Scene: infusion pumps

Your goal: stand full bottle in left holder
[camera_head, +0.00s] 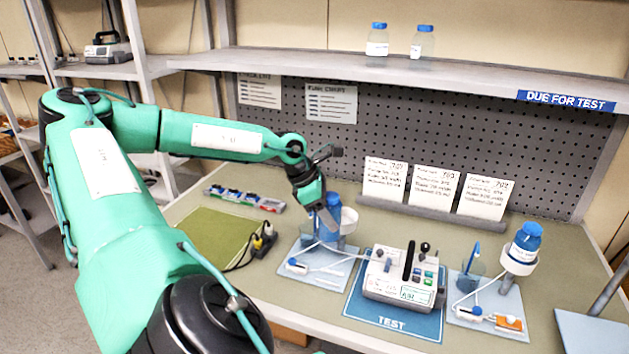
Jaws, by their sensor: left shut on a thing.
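My left gripper (322,207) points down at the left station and is shut on a bottle with blue parts (329,224). The gripper covers the bottle's top. The white ring of the left holder (349,220) shows just right of and behind the bottle; I cannot tell whether the bottle is inside the ring or in front of it. The left holder stands on a pale board (318,270) with a thin tube and a small white part. My right gripper is not in view.
A pump (402,277) sits on the blue TEST mat (390,317) between the stations. Two blue-capped bottles (377,40) (421,43) stand on the upper shelf (400,70). Cards (433,188) stand behind the pump. A green mat (208,237) lies clear at left.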

